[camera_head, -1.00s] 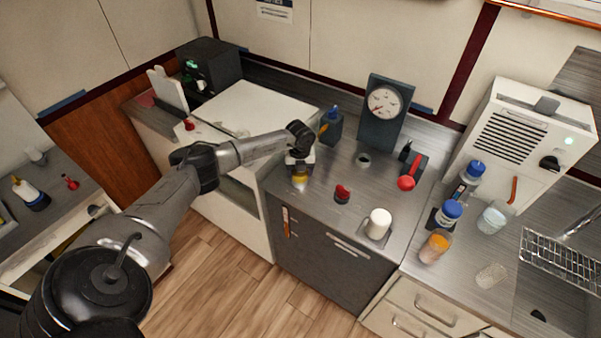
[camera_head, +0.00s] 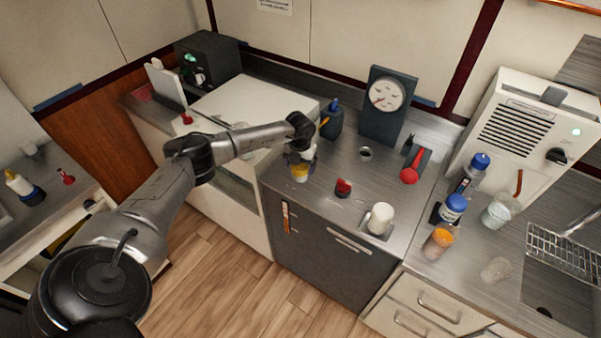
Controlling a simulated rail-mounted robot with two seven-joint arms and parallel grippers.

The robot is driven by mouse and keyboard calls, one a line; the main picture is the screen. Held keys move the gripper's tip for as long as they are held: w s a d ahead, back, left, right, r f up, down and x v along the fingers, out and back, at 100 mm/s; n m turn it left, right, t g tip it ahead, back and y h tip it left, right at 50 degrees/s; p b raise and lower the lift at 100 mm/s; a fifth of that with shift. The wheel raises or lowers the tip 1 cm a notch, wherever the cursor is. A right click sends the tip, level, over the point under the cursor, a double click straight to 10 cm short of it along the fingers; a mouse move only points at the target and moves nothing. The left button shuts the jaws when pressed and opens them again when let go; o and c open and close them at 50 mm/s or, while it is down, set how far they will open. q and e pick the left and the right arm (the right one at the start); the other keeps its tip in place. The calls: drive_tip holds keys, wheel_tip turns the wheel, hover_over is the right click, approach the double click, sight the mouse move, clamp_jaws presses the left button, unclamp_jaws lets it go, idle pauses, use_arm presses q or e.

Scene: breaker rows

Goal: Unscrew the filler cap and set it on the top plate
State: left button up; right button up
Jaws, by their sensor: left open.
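The steel top plate (camera_head: 325,221) covers the dark grey cabinet. My left gripper (camera_head: 300,170) points down over its left front part. A small yellow piece (camera_head: 299,174) shows at the fingertips, partly hidden by the gripper; I cannot tell whether the fingers touch it. The jaws are open. A red cap-like knob (camera_head: 343,187) sits to the right of the gripper, apart from it. A round opening (camera_head: 365,153) lies farther back on the plate. I cannot tell for sure which piece is the filler cap. My right gripper is not in view.
A dial gauge (camera_head: 386,97) stands at the back. A red-handled part (camera_head: 411,170) and a white cylinder (camera_head: 380,218) stand at the right. Bare steel lies between the knob and the cylinder.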

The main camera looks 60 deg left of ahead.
use_arm(q)
drive_tip(key=m+b, duration=0.3)
drive_tip(key=m, duration=0.4)
drive_tip(key=shift+f, duration=0.15)
drive_tip(key=m+b, duration=0.1)
drive_tip(key=m, duration=0.2)
drive_tip(key=m+b, duration=0.1)
drive_tip(key=m, duration=0.1)
drive_tip(key=shift+m, duration=0.4)
drive_tip(key=c, duration=0.8)
drive_tip(key=shift+r+n+p, duration=0.3)
drive_tip(key=shift+n+p, duration=0.2)
drive_tip(key=shift+n, duration=0.1)
drive_tip(key=n+p, duration=0.1)
drive_tip(key=n, duration=0.1)
drive_tip(key=shift+n, duration=0.4)
drive_tip(key=n+p, duration=0.1)
drive_tip(key=n, duration=0.2)
drive_tip(key=shift+p, duration=0.4)
drive_tip(key=shift+f+n, duration=0.15)
drive_tip(key=shift+n, duration=0.65)
